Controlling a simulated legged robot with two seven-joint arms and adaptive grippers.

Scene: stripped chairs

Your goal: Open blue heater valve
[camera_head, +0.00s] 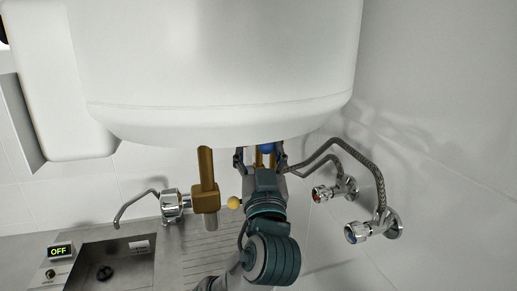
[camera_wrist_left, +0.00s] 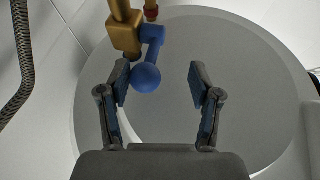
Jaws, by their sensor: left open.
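The blue heater valve (camera_head: 267,148) shows under the white heater (camera_head: 220,70), partly hidden by my gripper. In the left wrist view the blue valve (camera_wrist_left: 146,77) is a lever with a round ball end, joined to a brass pipe fitting (camera_wrist_left: 125,35). My left gripper (camera_head: 261,160) is raised under the heater. In the left wrist view the left gripper (camera_wrist_left: 158,82) is open, and the ball end lies between its fingers, nearer the left finger. I cannot tell whether that finger touches it. My right gripper is in neither view.
A brass pipe (camera_head: 206,180) with a yellow ball (camera_head: 234,202) hangs left of my gripper. Braided hoses (camera_head: 370,170) run to two wall taps at right. A faucet (camera_head: 170,205) and sink (camera_head: 110,265) stand at lower left, with an OFF display (camera_head: 60,251).

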